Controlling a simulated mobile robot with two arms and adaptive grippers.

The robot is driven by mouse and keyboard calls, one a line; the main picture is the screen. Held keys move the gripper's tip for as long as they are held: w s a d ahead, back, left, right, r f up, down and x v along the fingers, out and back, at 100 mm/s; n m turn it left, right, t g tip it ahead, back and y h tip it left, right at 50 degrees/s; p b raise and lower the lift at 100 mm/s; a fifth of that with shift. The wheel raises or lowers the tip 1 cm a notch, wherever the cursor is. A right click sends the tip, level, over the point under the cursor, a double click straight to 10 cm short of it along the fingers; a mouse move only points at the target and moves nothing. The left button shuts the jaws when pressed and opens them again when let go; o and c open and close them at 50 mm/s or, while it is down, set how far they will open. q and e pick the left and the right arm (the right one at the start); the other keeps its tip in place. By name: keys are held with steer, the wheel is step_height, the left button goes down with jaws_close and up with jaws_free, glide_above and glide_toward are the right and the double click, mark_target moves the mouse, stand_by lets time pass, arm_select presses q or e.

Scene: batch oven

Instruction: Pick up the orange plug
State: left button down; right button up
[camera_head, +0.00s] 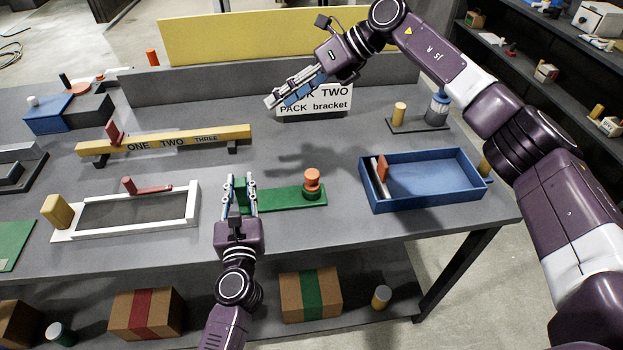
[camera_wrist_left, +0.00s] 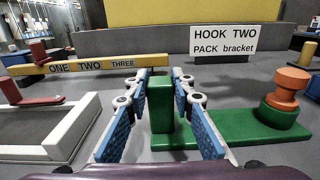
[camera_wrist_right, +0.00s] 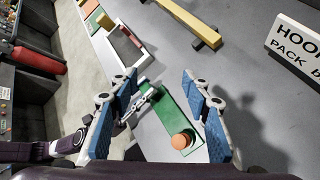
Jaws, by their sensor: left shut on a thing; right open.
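The orange plug (camera_head: 312,178) sits upright on the right end of a green bracket (camera_head: 285,199), on a round green seat. It also shows in the left wrist view (camera_wrist_left: 287,90) and the right wrist view (camera_wrist_right: 181,141). My left gripper (camera_head: 239,182) is shut on the bracket's upright green block (camera_wrist_left: 160,103), left of the plug. My right gripper (camera_head: 268,102) is open and empty, raised above the back of the table, apart from the plug. In the right wrist view, the plug lies below and between its fingertips (camera_wrist_right: 160,78).
A sign reading "HOOK TWO PACK bracket" (camera_head: 325,104) stands behind. A yellow bar (camera_head: 165,141) and a white frame (camera_head: 130,229) lie left. A blue tray (camera_head: 425,178) with a red-brown divider stands right. The table between bracket and sign is clear.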

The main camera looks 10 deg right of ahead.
arm_select(q)
steer(key=shift+a+f, duration=0.15)
steer(key=shift+f, duration=0.05)
arm_select(e)
steer(key=s+f+n+g+h, duration=0.2)
steer(key=s+f+n+h, duration=0.2)
steer(key=s+h, duration=0.1)
steer(key=n+h, duration=0.3)
steer(key=h, duration=0.2)
glide_above(313, 173)
step_height(313, 173, down, 7)
steer(key=shift+a+r, duration=0.1)
steer(key=shift+a, duration=0.05)
steer(key=shift+f, duration=3.05)
steer(key=shift+c, duration=0.4)
